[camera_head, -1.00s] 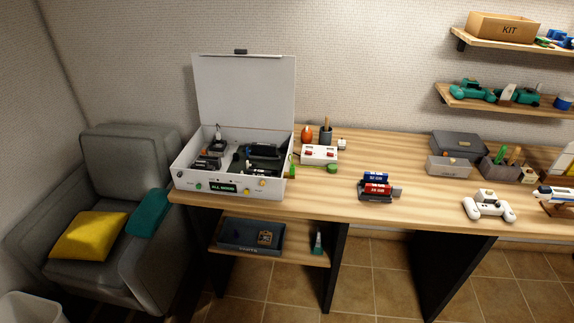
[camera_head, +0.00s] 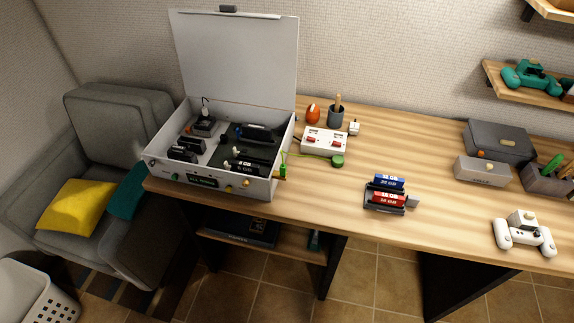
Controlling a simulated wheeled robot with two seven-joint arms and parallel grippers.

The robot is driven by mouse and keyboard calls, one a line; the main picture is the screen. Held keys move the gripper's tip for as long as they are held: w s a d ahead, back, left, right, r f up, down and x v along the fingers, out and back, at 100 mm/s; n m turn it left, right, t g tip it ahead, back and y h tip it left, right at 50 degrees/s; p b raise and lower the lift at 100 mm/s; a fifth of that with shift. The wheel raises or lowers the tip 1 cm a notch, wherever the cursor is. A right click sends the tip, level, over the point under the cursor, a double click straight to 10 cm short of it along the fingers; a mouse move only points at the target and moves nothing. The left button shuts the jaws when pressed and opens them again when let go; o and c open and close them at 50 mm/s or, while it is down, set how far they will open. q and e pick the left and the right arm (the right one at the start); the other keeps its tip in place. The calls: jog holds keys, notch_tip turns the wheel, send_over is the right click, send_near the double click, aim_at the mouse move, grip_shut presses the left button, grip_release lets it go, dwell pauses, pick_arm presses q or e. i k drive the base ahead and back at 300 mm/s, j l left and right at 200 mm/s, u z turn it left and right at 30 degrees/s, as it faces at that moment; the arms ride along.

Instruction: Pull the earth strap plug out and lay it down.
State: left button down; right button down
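A white open case (camera_head: 262,187) stands on the left part of the wooden desk with its lid up. What looks like the earth strap plug (camera_head: 283,168), small and green-yellow, sits at the case's right side near the front corner. It looks plugged in, but it is too small to tell how deep. A thin green cord runs from there to a round green piece (camera_head: 337,160) on the desk, in front of a white box with red switches (camera_head: 324,140). Neither of my grippers is in view.
The desk (camera_head: 430,153) is clear right of the green piece. A holder with blue and red blocks (camera_head: 386,195) stands near the front edge. A white controller (camera_head: 524,233), grey boxes (camera_head: 497,141) and an orange object (camera_head: 313,113) also stand there. A grey armchair (camera_head: 110,110) is at left.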

aim_at(282, 167)
jog(key=l, duration=0.65)
jog(key=k+l+u, duration=0.1)
jog(key=l, duration=0.55)
jog(key=l+u, duration=0.1)
jog(key=l, duration=0.6)
jog(key=k+l, duration=0.15)
jog(key=l, duration=0.5)
